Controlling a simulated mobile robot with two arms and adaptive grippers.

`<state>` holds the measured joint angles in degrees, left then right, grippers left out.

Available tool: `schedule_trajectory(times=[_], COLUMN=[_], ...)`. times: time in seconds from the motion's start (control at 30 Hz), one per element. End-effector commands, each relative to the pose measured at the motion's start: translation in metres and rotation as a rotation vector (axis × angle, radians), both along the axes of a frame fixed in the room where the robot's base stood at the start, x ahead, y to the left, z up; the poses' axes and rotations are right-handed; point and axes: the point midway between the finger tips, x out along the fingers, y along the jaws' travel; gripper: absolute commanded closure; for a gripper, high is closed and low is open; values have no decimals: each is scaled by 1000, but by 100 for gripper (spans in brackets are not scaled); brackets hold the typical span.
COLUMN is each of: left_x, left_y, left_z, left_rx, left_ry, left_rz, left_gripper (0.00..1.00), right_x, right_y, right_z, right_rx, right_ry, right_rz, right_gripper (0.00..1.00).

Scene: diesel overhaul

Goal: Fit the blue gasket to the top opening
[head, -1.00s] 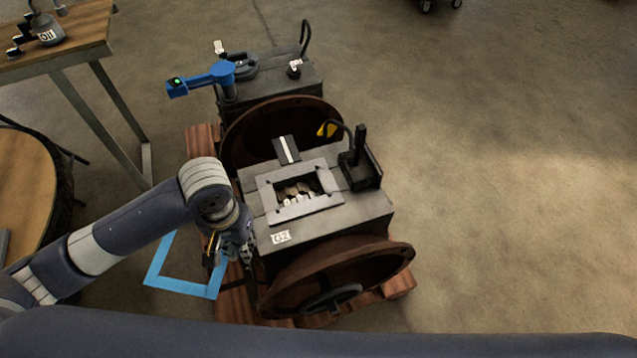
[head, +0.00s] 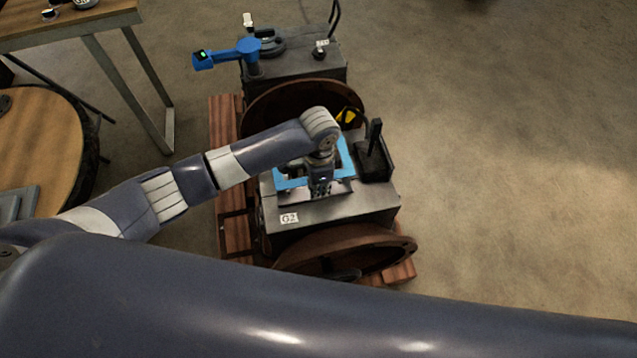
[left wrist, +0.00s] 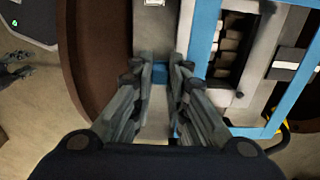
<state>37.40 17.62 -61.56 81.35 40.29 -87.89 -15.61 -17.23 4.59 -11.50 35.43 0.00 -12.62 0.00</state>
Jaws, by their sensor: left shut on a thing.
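The blue gasket (head: 347,160) is a thin rectangular frame above the top of the engine block (head: 345,211) labelled G2. My left gripper (head: 320,189) is shut on one side of it. In the left wrist view the fingers (left wrist: 160,74) pinch a blue part between their tips, and the gasket (left wrist: 203,35) extends to the right. The top opening (left wrist: 228,48), dark with pale parts inside, shows within the gasket's outline beside a grey rim. In the head view my arm and gripper hide most of the opening. I cannot tell whether the gasket touches the rim. My right gripper is not in view.
A black upright fitting (head: 374,160) stands right of the gasket. Rusty round flanges (head: 345,250) flank the block on wooden beams (head: 229,185). Behind is another block with a blue arm-like tool (head: 228,53). Tables stand at left; the floor at right is clear.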

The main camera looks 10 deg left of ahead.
Motion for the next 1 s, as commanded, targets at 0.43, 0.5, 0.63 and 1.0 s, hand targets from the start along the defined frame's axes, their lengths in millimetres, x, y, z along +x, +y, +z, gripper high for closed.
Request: schedule_trajectory(times=[0.43,0.5,0.63,1.0], left_x=[0,0,0,0], left_y=[0,0,0,0], left_z=[-41,-49,-59,-69], left_rx=[1,1,1,-1], left_ry=[-2,-2,-1,0], left_rz=[-4,-4,-2,-2], left_gripper=[100,100,100,100], right_x=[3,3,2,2], right_y=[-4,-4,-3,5], right_z=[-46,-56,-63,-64], right_rx=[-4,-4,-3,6], right_ry=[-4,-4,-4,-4], right_rz=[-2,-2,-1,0], right_gripper=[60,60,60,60])
